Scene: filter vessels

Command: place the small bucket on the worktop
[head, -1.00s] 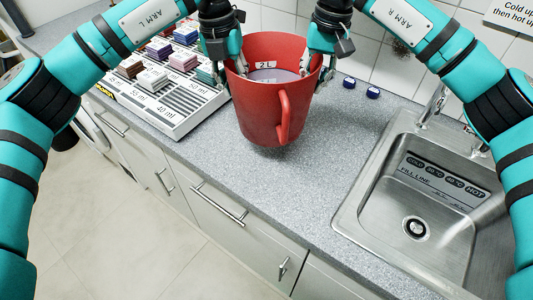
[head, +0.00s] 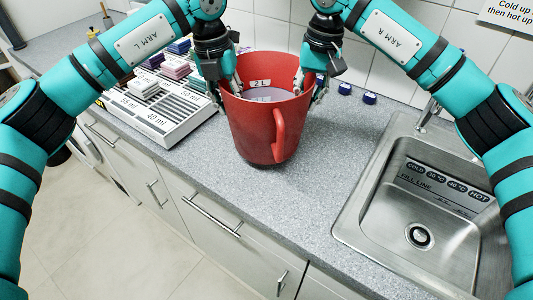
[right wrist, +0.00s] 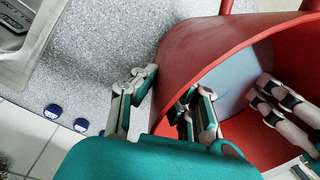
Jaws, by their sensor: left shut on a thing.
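The small bucket is red, with a side handle and a "2 L" mark inside, and holds a pale liquid. In the head view the bucket (head: 258,130) is upright at the worktop (head: 320,190), its base on or just above the surface. My left gripper (head: 229,88) is shut on the left part of its rim. My right gripper (head: 310,88) is at the right part of the rim. In the right wrist view its fingers (right wrist: 168,98) straddle the bucket wall (right wrist: 190,50); whether they press on it is unclear.
A tray (head: 158,135) with labelled slots and small blocks stands left of the bucket. A steel sink (head: 372,200) is at the right. Blue caps (head: 369,98) lie by the tiled wall. The worktop between bucket and sink is clear.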

